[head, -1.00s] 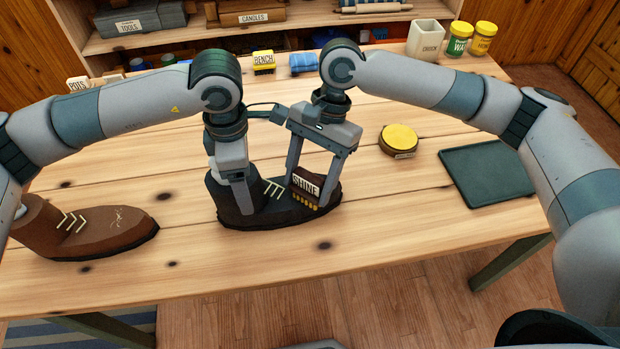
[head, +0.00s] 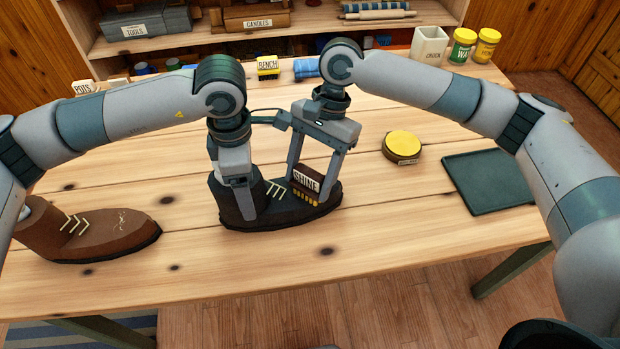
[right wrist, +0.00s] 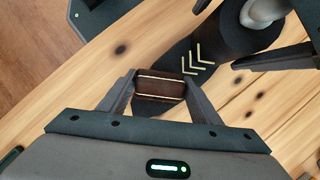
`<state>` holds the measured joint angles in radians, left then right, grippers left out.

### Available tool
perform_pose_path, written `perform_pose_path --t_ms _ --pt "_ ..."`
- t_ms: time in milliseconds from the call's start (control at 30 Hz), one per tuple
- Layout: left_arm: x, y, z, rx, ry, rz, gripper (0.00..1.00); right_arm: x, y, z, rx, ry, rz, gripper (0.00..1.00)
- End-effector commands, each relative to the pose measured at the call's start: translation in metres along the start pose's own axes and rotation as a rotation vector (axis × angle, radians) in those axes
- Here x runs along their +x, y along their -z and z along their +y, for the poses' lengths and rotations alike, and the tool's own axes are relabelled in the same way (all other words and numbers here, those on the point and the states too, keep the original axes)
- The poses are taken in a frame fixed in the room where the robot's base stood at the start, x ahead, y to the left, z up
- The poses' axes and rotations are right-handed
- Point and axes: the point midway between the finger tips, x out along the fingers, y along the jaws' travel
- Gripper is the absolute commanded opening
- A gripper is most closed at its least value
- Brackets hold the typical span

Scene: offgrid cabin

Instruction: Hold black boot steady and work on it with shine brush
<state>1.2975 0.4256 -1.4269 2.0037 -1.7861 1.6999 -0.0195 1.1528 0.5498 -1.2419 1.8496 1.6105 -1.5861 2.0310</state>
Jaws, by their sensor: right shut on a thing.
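The black boot (head: 226,209) stands upright on the table, toe to the right, with pale laces; its toe and laces also show in the right wrist view (right wrist: 188,58). My left gripper (head: 246,206) is at the boot's shaft, one finger along its near side. The other finger is hidden in the head view, so its grip is unclear. My right gripper (head: 309,182) is shut on the shine brush (head: 306,183), a dark brown block with a SHINE label and yellowish bristles. The brush is at the boot's toe, bristles down. In the right wrist view the brush (right wrist: 160,86) sits between both fingertips.
A brown boot (head: 100,236) stands at the left. A round yellow-topped tin (head: 402,145) and a dark green tray (head: 490,180) lie to the right. A BENCH-labelled yellow brush (head: 268,68), blue cloth (head: 306,67), crock (head: 429,46) and jars line the back. The front tabletop is clear.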

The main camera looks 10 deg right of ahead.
Motion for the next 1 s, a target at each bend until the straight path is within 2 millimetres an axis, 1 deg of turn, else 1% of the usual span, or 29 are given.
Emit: perform_pose_path --t_ms 33,367,667,1000 --pt "0.0004 -0.0005 -0.0008 0.002 0.002 -0.001 0.74 0.0015 0.0029 -0.0011 0.004 0.001 0.003 0.31" --pt "0.0006 -0.0007 -0.0010 0.002 0.002 -0.001 0.74 0.0018 0.0047 -0.0017 0.005 0.001 0.005 0.31" --pt "0.0008 -0.0008 -0.0012 0.002 0.002 -0.001 0.74 -0.0032 0.0123 -0.0101 0.006 0.001 0.006 0.31" --pt "0.0010 -0.0007 -0.0013 0.002 0.003 -0.001 0.74 -0.0038 0.0119 -0.0104 0.005 0.001 0.005 0.31"
